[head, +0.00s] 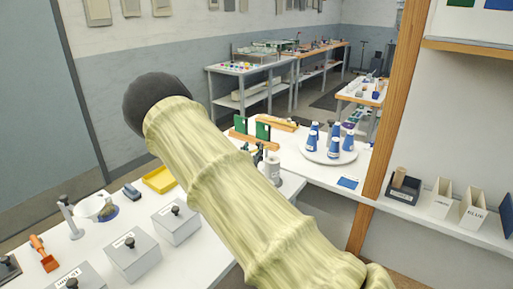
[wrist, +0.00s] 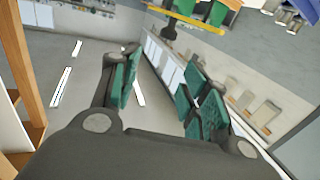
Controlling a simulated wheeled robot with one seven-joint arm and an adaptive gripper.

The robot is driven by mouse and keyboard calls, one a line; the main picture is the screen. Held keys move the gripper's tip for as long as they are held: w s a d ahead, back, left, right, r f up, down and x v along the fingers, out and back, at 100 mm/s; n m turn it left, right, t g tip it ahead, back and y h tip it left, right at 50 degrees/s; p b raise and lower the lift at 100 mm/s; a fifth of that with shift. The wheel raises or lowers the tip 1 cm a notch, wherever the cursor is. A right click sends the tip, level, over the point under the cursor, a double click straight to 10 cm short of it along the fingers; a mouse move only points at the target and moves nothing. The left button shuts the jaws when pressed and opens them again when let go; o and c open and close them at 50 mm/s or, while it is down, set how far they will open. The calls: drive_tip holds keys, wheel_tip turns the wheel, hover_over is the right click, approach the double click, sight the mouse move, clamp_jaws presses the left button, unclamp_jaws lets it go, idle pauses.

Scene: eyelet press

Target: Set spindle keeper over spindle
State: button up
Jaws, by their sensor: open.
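My gripper (wrist: 162,72) shows in the wrist view. Its two fingers with green pads stand wide apart, and nothing is between them. In the head view my sleeved arm crosses the middle, and I cannot make out the gripper there. I cannot identify the spindle keeper or the spindle for certain. A grey upright post with a dark knob (head: 70,217) stands at the left of the white table beside a white round piece (head: 95,206). A grey cylinder (head: 272,170) stands just beyond my arm.
Lidded grey boxes (head: 133,257) and an orange-handled tool (head: 44,254) are on the near table. A yellow tray (head: 160,179) lies behind. A white round plate (head: 310,154) carries several blue cones. A wooden post (head: 393,100) rises at right, beside labelled white bins (head: 472,208).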

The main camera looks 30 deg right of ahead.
sight(258, 144)
drive_tip(key=shift+w+d+f+b, duration=0.1)
drive_tip(key=shift+w+f+b, duration=0.2)
drive_tip(key=shift+f+b, duration=0.35)
drive_tip(key=shift+w+f+b, duration=0.25)
drive_tip(key=shift+f+b, duration=0.3)
drive_tip(key=shift+f, duration=0.15)
drive_tip(key=p+x, duration=0.3)
drive_tip(key=x, duration=0.7)
drive_tip(key=shift+w+d+f, duration=0.1)
drive_tip(key=shift+w+d, duration=0.05)
drive_tip(key=shift+d, duration=0.15)
drive_tip(key=shift+c, duration=0.5)
clamp_jaws()
